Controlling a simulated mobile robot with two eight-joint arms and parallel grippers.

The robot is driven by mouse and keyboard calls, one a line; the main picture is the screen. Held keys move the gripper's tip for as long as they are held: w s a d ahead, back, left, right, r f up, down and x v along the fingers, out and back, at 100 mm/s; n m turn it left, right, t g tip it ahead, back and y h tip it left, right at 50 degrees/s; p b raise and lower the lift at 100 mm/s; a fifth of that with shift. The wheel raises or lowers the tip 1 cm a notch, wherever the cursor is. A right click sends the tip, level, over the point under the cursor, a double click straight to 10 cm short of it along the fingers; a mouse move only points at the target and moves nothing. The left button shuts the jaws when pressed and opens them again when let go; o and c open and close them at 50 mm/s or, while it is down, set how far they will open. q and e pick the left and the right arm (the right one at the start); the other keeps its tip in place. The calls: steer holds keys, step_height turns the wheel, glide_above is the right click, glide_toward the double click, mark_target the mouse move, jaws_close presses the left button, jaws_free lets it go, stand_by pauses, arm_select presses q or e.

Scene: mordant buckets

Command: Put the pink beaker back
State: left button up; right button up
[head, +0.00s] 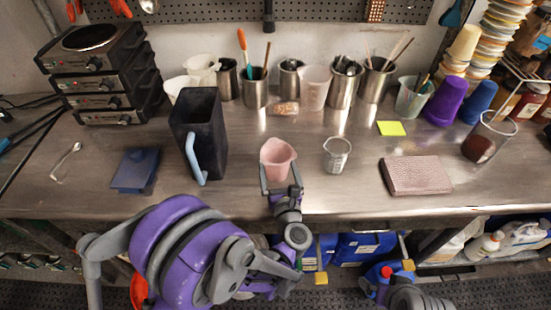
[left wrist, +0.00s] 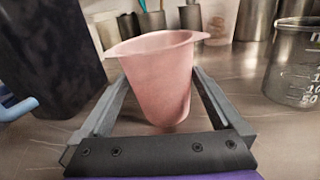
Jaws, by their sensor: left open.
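The pink beaker (head: 277,158) is near the front edge of the steel bench, in the middle of the head view. It looks upright and is also in the left wrist view (left wrist: 160,80), with its spout to one side. My left gripper (head: 281,188) reaches it from the front. Its two open fingers (left wrist: 165,105) lie on either side of the beaker's lower part, with gaps showing in the left wrist view. The beaker's base is partly hidden by the gripper in the head view. My right gripper's fingers do not show.
A tall black pitcher (head: 200,135) with a blue handle stands left of the beaker. A clear small beaker (head: 337,155) stands to its right. A pinkish textured block (head: 417,176) lies farther right. Metal cups (head: 342,87) and a translucent beaker (head: 314,90) line the back.

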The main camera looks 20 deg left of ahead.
mark_target(279, 173)
arm_select(q)
steer(key=b+v, duration=0.1)
steer(key=v, duration=0.6)
steer(key=shift+s+d, duration=0.15)
steer(key=shift+s, duration=0.1)
stand_by(1.0)
